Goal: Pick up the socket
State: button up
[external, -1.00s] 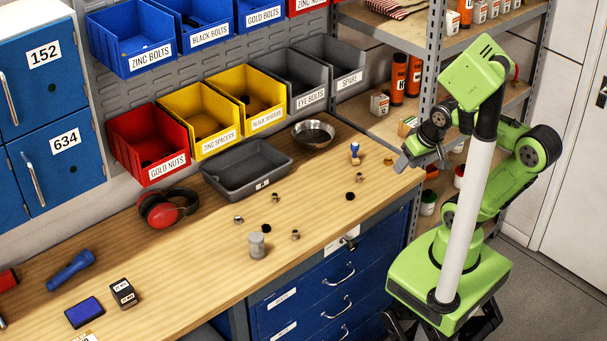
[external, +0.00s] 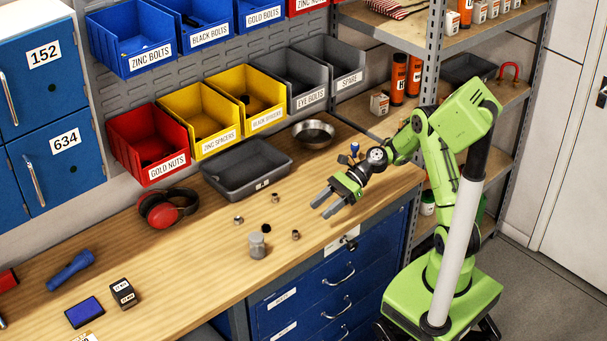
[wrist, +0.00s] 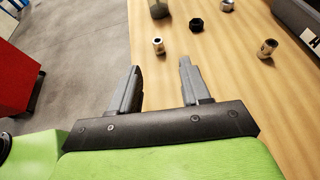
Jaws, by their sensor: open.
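Several small metal pieces lie on the wooden workbench (external: 190,262); I cannot tell for certain which is the socket. A short hollow metal cylinder (wrist: 158,45) lies just beyond my fingertips in the wrist view; it also shows in the external view (external: 295,235). Another hollow cylinder (wrist: 267,47) lies to its right, also in the external view (external: 275,198). A silver piece (wrist: 227,5) is farther off, cut by the picture's top edge. My gripper (external: 322,208) is open and empty above the bench, and its spread fingers show in the wrist view (wrist: 160,66).
A black nut-like piece (wrist: 196,23) and a grey jar (external: 257,246) stand near the cylinders. A grey tray (external: 246,186), metal bowl (external: 313,135) and red earmuffs (external: 168,208) are behind them. The bench's front edge is close to my gripper.

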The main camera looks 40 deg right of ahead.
aim_at(299, 237)
jog(key=b+x, duration=0.3)
jog(key=x, duration=0.7)
jog(key=shift+s, duration=0.2)
jog(key=shift+r, duration=0.1)
jog(key=shift+c, duration=0.5)
grip_shut()
